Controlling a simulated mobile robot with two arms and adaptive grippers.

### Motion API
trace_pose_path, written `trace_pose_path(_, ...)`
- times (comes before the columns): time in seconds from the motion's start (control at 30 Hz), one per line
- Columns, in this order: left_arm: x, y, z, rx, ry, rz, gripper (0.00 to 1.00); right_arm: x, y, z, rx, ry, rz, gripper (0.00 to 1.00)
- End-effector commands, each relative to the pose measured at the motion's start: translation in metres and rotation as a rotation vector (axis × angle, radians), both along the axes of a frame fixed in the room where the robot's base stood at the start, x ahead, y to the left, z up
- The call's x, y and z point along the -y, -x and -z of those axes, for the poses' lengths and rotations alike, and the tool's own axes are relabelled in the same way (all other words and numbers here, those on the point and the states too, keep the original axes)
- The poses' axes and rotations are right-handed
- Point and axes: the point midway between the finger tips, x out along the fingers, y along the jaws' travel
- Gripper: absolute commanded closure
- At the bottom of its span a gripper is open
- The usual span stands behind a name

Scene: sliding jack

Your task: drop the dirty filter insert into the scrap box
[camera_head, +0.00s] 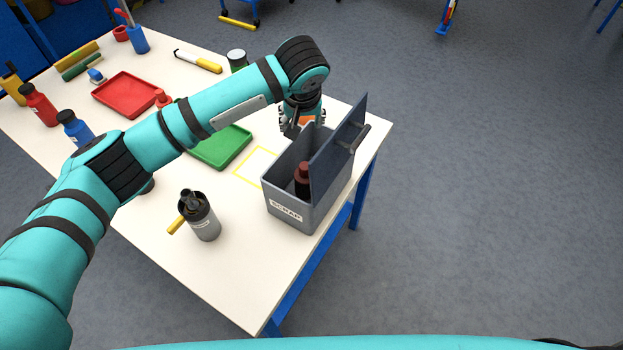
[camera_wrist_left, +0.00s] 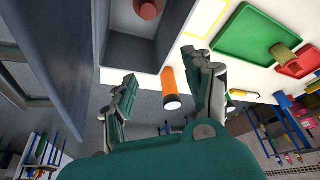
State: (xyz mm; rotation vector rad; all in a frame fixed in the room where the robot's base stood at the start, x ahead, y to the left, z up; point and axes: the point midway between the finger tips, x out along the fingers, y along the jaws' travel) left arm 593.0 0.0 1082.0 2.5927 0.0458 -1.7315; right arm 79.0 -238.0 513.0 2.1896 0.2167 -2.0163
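The grey scrap box (camera_head: 289,211), labelled SCRAP, stands on the table's right side with its dark blue lid (camera_head: 338,150) raised. A dark red cylinder (camera_head: 302,180) is inside it; its top also shows in the left wrist view (camera_wrist_left: 148,9). I cannot tell whether this is the dirty filter insert. My left gripper (camera_head: 300,126) is just beyond the box's far wall. In the left wrist view its fingers (camera_wrist_left: 165,95) are spread apart. An orange cylinder (camera_wrist_left: 171,84) shows between them, with visible gaps on both sides. My right gripper is out of view.
A dark grey canister (camera_head: 204,222) with a black part in its mouth stands left of the box. A yellow outline (camera_head: 240,176) marks bare table beside the box.

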Motion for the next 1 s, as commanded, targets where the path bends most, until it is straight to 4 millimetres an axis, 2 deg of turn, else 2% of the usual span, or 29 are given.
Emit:
trace_pose_path(0.27, 0.0, 0.0, 0.0, -0.001, 0.0, 0.0, 0.45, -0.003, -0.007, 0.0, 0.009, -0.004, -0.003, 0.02)
trace_pose_path(0.37, 0.001, 0.002, -0.006, 0.0, 0.001, 0.0, 0.45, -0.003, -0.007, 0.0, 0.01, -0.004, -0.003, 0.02)
trace_pose_path(0.47, 0.001, 0.008, -0.02, 0.001, 0.002, 0.003, 0.45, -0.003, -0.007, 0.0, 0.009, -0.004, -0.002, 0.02)
trace_pose_path(0.8, 0.002, 0.035, -0.085, 0.002, 0.002, 0.003, 0.45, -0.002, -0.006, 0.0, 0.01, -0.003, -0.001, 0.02)
trace_pose_path(1.0, 0.002, 0.044, -0.107, 0.001, 0.002, 0.001, 0.45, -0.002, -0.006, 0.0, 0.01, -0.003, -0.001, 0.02)
